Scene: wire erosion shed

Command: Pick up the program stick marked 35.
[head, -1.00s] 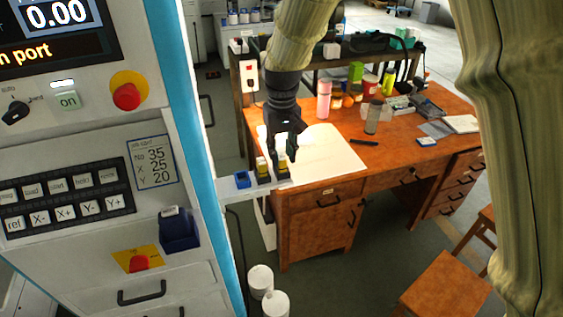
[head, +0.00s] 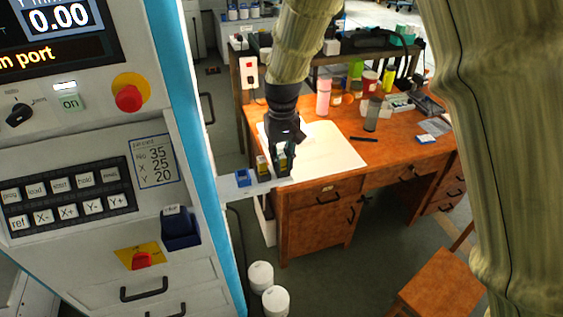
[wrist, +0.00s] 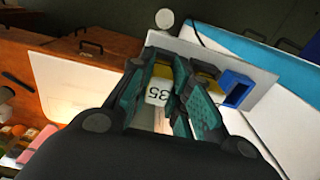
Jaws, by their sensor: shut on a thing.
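The program stick marked 35 (wrist: 158,92) is white with a yellow upper part and sits between the fingers of my gripper (wrist: 165,95) in the wrist view. My gripper (head: 281,160) is shut on it, over the right end of a small white shelf (head: 232,184) on the machine's side. In the head view the fingers mostly hide the stick. A second yellow-topped stick (head: 262,165) stands just left of the gripper. I cannot tell whether the held stick is clear of its holder.
A blue holder (head: 243,177) is on the shelf, left of the sticks. The machine's control panel (head: 70,190) fills the left, with a card reading No 35, X 25, Y 20 (head: 152,160). A wooden desk (head: 400,160) with bottles stands behind. White canisters (head: 261,275) are on the floor below.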

